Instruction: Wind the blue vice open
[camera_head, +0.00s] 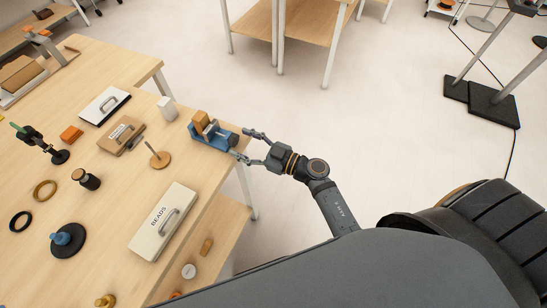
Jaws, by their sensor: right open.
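The blue vice (222,139) sits at the right edge of the wooden table. A tan wooden block (201,119) stands at its left end, seemingly between the jaws. My right gripper (243,144) is at the vice's right end, just past the table edge. Its two fingers are spread, one to the upper side and one to the lower side of that end. The vice's handle is too small to make out, and I cannot tell whether a finger touches it. My left gripper is not in view.
On the table (110,185) near the vice are a white block (167,108), a wooden disc with a peg (160,159) and a white box marked BEADS (150,232). A lower shelf (225,230) holds small items. Open floor lies right of the table.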

